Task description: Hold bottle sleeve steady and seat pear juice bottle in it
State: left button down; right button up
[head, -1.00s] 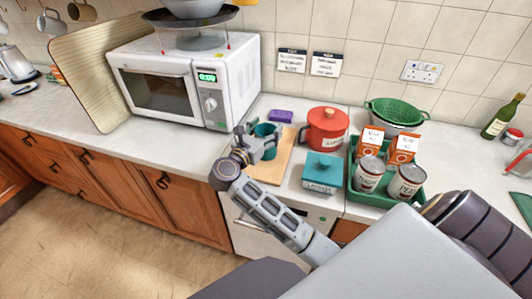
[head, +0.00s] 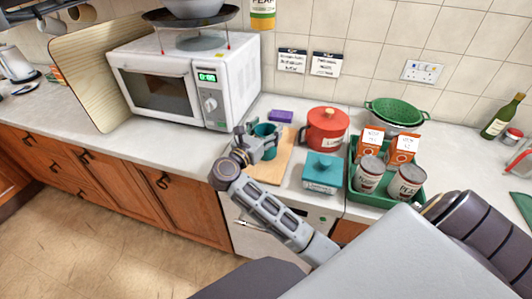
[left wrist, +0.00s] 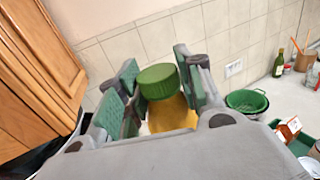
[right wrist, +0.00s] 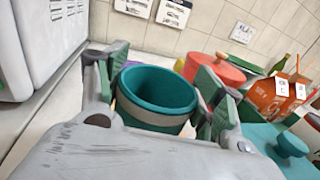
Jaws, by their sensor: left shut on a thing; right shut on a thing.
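The teal bottle sleeve (head: 266,130) stands open end up on the wooden board in the head view. My right gripper (head: 262,144) is shut on it from the sides; the right wrist view shows the sleeve's round, empty-looking opening (right wrist: 157,88) between the fingers. The pear juice bottle (head: 262,14), yellow with a white label, hangs at the top edge of the head view, high above the sleeve, its upper part cut off. In the left wrist view my left gripper (left wrist: 157,78) is shut around the bottle below its green cap (left wrist: 157,80).
A white microwave (head: 185,85) with a pan stand on top is left of the sleeve. A red pot (head: 325,130), a teal lidded box (head: 322,174) and a green tray (head: 372,197) with cans and cartons are to the right. A purple block (head: 281,116) lies behind.

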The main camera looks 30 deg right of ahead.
pick_arm(q)
jog(key=shift+w+d+f+m+g+h, duration=0.25)
jog(key=shift+d+f+g, duration=0.2)
jog(key=shift+f, duration=0.85)
jog(key=shift+w+d+f+m+g, duration=0.2)
jog(key=shift+d+f+m+g, duration=0.2)
jog(key=shift+f, duration=0.85)
jog(key=shift+w+d+f+m+g+h, duration=0.2)
jog(key=shift+d+f+g, duration=0.25)
jog(key=shift+f, duration=0.85)
notch_tip(320, 180, down, 11)
jog(key=w+m+g, duration=0.1)
jog(key=m+g, duration=0.2)
jog(key=g, duration=0.1)
jog(key=s+a+f+m+g+y, duration=0.2)
jog(key=s+a+m+g, duration=0.2)
jog(key=s+g, duration=0.2)
jog(key=shift+s+a+f+m+g, duration=0.15)
jog(key=shift+s+f+m+g, duration=0.2)
jog(key=shift+g, duration=0.35)
jog(key=shift+w+f, duration=0.1)
notch_tip(320, 180, down, 14)
